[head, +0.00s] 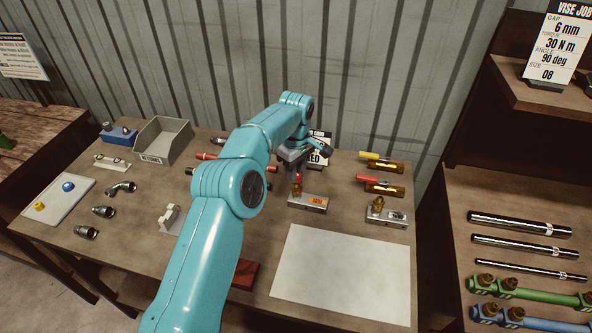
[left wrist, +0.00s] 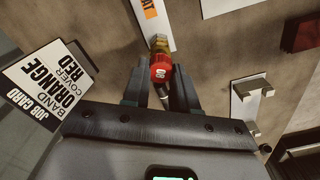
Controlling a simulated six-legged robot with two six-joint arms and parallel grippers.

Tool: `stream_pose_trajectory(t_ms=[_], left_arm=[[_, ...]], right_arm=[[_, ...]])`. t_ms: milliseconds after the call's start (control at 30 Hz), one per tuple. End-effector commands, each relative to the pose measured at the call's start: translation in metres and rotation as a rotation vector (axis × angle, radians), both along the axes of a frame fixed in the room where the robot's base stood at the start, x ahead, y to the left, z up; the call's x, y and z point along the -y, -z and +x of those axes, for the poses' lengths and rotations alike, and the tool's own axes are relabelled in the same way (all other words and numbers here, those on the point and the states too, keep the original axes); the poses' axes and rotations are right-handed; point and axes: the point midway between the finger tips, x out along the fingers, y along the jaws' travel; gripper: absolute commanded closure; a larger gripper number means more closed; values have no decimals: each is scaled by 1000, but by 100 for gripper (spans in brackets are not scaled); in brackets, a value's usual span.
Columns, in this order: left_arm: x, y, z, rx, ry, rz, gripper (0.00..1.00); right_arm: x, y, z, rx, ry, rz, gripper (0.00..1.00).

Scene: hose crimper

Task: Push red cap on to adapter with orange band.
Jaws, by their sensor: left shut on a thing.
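My left gripper (head: 296,167) is shut on the red cap (head: 298,178), which points down at the brass adapter (head: 296,191). That adapter stands upright on a metal block (head: 307,209) with an orange label (head: 317,199). In the left wrist view the red cap (left wrist: 161,70) sits between the two fingers, lined up with the brass adapter (left wrist: 159,44). The cap and adapter appear to meet; how deep the cap sits I cannot tell. Any orange band on the adapter is not clear. My right gripper is not in view.
A second adapter block (head: 387,218) stands to the right. Yellow (head: 368,156) and red (head: 367,178) handled tools lie behind it. A white sheet (head: 345,275) covers the front. A grey bin (head: 162,140) stands left.

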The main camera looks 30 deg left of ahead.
Motion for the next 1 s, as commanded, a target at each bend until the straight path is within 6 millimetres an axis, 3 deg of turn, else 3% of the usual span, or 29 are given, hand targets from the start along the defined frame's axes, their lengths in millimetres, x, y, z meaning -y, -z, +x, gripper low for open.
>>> stream_pose_trajectory(t_ms=[967, 1000], left_arm=[[0, 26, -1, -3, 0, 0, 100], [0, 26, -1, -3, 0, 0, 63]], right_arm=[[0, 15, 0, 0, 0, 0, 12], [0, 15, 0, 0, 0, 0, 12]])
